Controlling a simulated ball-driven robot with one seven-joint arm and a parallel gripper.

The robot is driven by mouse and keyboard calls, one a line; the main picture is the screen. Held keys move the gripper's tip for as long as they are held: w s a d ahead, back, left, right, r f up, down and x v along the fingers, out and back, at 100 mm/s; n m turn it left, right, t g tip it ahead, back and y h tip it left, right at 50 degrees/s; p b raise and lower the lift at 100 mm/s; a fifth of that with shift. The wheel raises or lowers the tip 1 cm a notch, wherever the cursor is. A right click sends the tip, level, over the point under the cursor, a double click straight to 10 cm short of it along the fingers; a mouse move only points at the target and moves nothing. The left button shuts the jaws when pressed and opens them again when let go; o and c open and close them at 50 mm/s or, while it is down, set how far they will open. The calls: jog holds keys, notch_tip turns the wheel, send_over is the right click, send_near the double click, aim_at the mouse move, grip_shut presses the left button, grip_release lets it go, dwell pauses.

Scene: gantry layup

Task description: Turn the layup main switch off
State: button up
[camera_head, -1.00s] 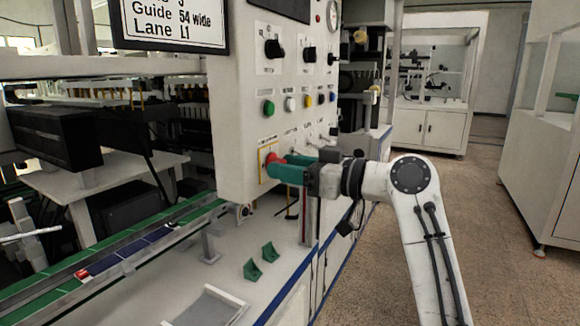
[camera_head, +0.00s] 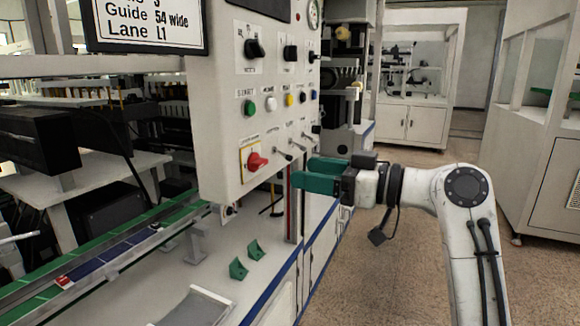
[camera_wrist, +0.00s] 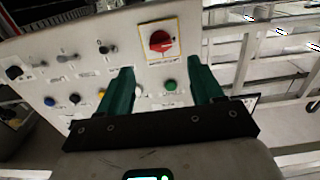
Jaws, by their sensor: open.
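The main switch is a red rotary handle (camera_head: 257,161) on a yellow-edged plate low on the white control panel (camera_head: 220,100). The handle points roughly sideways to the right in the head view. It also shows in the wrist view (camera_wrist: 160,41), beyond the fingers near the top centre. My gripper (camera_head: 299,174) has green fingers and is to the right of the switch, apart from it. In the wrist view the two fingers (camera_wrist: 160,68) are spread with nothing between them. I cannot read the plate's on and off marks.
The panel also carries small toggles (camera_head: 290,148), green (camera_head: 249,107), white, yellow and blue buttons, and black rotary knobs (camera_head: 254,48). Open floor lies to the right.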

jog(key=shift+v, duration=1.25)
jog(key=shift+f, duration=0.1)
jog(key=s+d+f+m+t+h, duration=0.1)
jog(key=s+d+f+m+h, duration=0.15)
jog(key=f, duration=0.95)
jog(key=s+d+f+m+h, duration=0.2)
jog(key=d+f+m+h, duration=0.2)
jog(key=f, duration=0.8)
jog(key=s+d+f+m+g+h, duration=0.1)
jog(key=s+d+f+m+h, duration=0.1)
jog(key=s+d+f, duration=0.4)
jog(key=s+d+f+m+g+h, duration=0.1)
jog(key=s+d+f+m+h, duration=0.15)
jog(key=s+f, duration=0.7)
jog(key=s+d+f+m+g+h, duration=0.1)
jog(key=s+d+f+h, duration=0.2)
jog(key=s, duration=0.5)
jog(key=s+d+f+m+g+h, duration=0.1)
jog(key=s+d+f+m+g, duration=0.2)
jog(key=s, duration=0.4)
jog(key=s+d+f+h, duration=0.25)
jog(key=s+d, duration=0.25)
jog(key=s, duration=0.3)
notch_tip(320, 180, up, 19)
jog(key=w+p, duration=0.1)
jog(key=p, duration=1.8)
jog(key=shift+a+p, duration=0.35)
